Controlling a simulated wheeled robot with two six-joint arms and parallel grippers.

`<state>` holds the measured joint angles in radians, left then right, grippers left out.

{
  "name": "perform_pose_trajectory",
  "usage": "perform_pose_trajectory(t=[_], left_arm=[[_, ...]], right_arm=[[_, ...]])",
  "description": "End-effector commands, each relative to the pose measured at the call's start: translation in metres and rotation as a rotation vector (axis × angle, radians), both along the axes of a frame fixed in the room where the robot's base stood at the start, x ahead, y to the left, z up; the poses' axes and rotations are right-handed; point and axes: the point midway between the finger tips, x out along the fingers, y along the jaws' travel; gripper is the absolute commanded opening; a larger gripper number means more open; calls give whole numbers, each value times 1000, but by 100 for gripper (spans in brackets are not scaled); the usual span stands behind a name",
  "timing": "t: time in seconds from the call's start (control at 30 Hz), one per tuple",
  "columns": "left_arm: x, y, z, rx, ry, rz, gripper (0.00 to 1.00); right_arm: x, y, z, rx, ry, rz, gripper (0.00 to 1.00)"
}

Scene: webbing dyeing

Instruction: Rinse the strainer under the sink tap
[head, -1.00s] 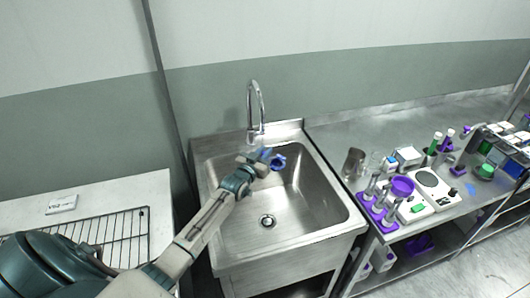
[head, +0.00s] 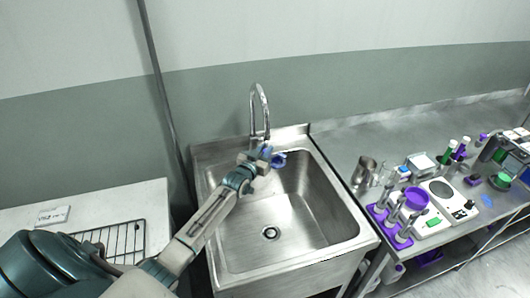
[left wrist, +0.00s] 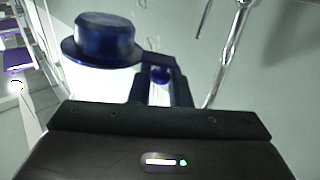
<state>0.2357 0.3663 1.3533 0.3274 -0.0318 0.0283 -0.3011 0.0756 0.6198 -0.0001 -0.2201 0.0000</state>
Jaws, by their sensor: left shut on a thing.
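The blue strainer (head: 278,160) is in my left gripper (head: 265,154), over the back part of the steel sink basin. In the left wrist view the strainer (left wrist: 103,40) shows as a dark blue cup with a wide rim, and its handle end sits between the fingers of the left gripper (left wrist: 163,84). The sink tap (head: 261,112) is a tall curved chrome spout at the back of the sink (head: 305,235). The strainer is close to the tap and below the spout's top. I cannot make out any water running. My right gripper is not in view.
A wire rack (head: 118,242) lies on the white table (head: 140,198) at left. To the right, a steel bench (head: 350,142) holds a metal cup (head: 364,171), a purple tube rack (head: 388,226), a purple bowl (head: 416,198) and a white scale (head: 447,198). The basin's front is empty.

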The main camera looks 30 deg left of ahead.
Motion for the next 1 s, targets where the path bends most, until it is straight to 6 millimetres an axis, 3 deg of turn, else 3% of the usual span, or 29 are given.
perform_pose_trajectory(t=[1.0], left_arm=[[8,-9,1,0,-1,0,0]], right_arm=[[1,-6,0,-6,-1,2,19]])
